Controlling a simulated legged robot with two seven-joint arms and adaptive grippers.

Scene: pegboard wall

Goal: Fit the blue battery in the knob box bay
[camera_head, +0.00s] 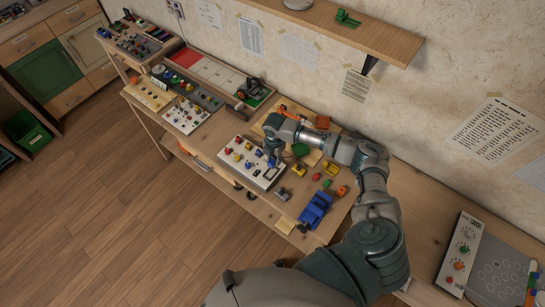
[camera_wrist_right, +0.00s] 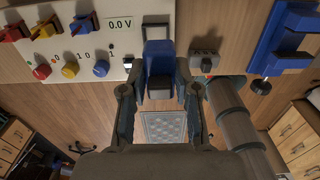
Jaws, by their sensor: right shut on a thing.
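The white knob box (camera_head: 248,163) lies on the workbench in the head view, with red, yellow and blue knobs. In the right wrist view, the knob box (camera_wrist_right: 70,50) fills the upper left and its display reads 0.0 V. My right gripper (camera_head: 272,158) is over the box's right end. In the wrist view, my right gripper (camera_wrist_right: 158,92) is shut on the blue battery (camera_wrist_right: 158,62). My left gripper is not in view.
A small grey part (camera_wrist_right: 205,62) sits just right of the battery. A large blue object (camera_head: 315,211) stands near the bench's front edge. Several small coloured pieces lie right of the box. A wooden shelf (camera_head: 340,27) juts from the wall above.

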